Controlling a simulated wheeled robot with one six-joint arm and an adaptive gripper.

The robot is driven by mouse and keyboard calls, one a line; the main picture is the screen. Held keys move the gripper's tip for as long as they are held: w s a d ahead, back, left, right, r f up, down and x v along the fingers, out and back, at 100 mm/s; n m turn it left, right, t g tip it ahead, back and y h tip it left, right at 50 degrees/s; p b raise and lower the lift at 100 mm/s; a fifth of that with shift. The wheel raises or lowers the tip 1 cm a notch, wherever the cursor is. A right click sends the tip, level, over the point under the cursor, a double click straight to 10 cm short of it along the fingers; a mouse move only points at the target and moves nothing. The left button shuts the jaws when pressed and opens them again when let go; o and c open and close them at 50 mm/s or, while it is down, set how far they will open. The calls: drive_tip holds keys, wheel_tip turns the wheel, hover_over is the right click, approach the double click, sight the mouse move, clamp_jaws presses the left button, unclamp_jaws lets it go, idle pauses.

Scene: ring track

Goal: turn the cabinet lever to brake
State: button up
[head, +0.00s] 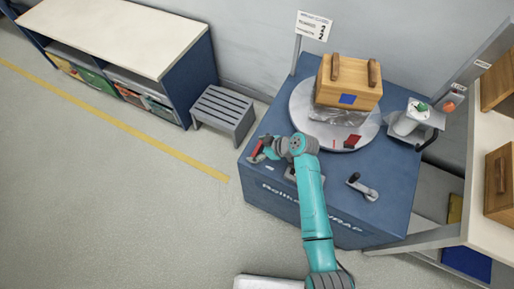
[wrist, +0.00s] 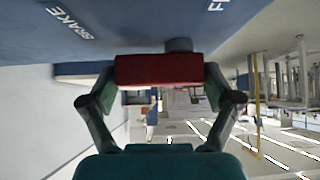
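The blue cabinet (head: 230,195) bears a lever with a red handle at its left edge; the handle (head: 258,149) shows just left of my gripper (head: 268,149) in the head view. In the wrist view the red handle (wrist: 160,70) lies between my two fingers, which touch its two ends, so my gripper (wrist: 160,82) is shut on it. A dark round hub (wrist: 178,45) shows behind the handle. The white word BRAKE (wrist: 70,22) is on the cabinet face to the left, and a partly cut-off label (wrist: 217,5) starting with F is to the right. The handle sits between them.
A turntable (head: 300,105) on the cabinet carries a wooden box (head: 348,82) on a wrapped load. A crank (head: 363,187) is at the cabinet's front right. A grey step stool (head: 223,112) stands left of the cabinet. Floor left of it is clear.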

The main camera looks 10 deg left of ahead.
idle(0.3)
drive_tip(key=v, duration=1.2)
idle(0.4)
